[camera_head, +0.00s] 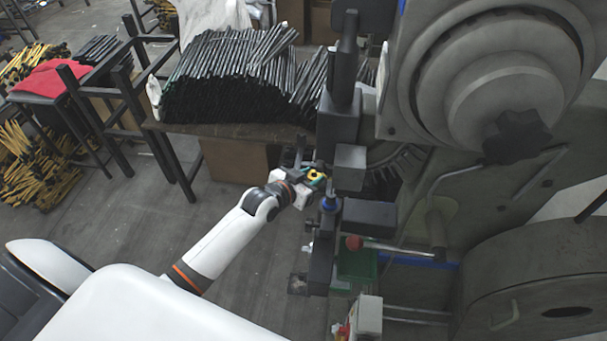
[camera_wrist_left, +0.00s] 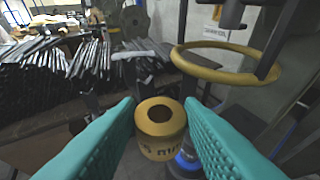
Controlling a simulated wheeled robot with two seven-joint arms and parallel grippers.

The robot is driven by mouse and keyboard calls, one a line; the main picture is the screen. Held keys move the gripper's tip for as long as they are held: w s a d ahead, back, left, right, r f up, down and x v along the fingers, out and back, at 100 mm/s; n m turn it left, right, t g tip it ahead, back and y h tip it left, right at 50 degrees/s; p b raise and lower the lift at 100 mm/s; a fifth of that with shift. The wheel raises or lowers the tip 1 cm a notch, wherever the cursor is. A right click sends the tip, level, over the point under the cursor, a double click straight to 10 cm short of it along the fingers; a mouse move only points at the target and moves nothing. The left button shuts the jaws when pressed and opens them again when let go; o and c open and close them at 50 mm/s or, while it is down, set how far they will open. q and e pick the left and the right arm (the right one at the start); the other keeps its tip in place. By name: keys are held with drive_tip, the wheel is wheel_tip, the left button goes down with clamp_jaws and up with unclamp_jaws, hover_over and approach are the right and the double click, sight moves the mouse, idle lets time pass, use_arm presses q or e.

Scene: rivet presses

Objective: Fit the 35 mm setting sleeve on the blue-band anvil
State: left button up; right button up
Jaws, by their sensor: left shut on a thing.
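The yellow setting sleeve (camera_wrist_left: 160,128) is a short cylinder with a dark round hole in its top and dark lettering, only partly readable, on its side. My left gripper (camera_wrist_left: 158,130) is shut on it, with a teal ribbed finger on each side. In the head view the sleeve is a small yellow spot (camera_head: 315,175) at my left gripper (camera_head: 312,178), beside the press. The blue-band anvil (camera_head: 330,203) stands just right of and below the gripper. Its blue band (camera_wrist_left: 188,160) shows below and right of the sleeve in the wrist view, apart from it. My right gripper is not in view.
The dark press column (camera_head: 338,125) and a grey block (camera_head: 350,168) stand close to the gripper. A yellow ring (camera_wrist_left: 225,62) hangs at upper right in the wrist view. A table with many black rods (camera_head: 230,80) is behind. A red-knobbed lever (camera_head: 354,243) sits below the anvil.

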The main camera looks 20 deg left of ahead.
use_arm(q)
drive_tip(key=shift+w+d+f+b, duration=0.15)
drive_tip(key=shift+w+d+f, duration=0.1)
drive_tip(key=shift+d+f, duration=0.4)
drive_tip(key=shift+w+d+f+b, duration=0.2)
drive_tip(key=shift+d+f, duration=0.1)
drive_tip(key=shift+d, duration=0.65)
drive_tip(key=shift+w+d+f+b, duration=0.15)
drive_tip(key=shift+w+d+f, duration=0.1)
drive_tip(key=shift+d+f, duration=0.4)
drive_tip(key=shift+d+r, duration=0.1)
drive_tip(key=shift+d, duration=0.1)
drive_tip(key=o, duration=1.2)
drive_tip(key=b+v, duration=0.2)
drive_tip(key=v, duration=1)
drive_tip(key=shift+s, duration=0.1)
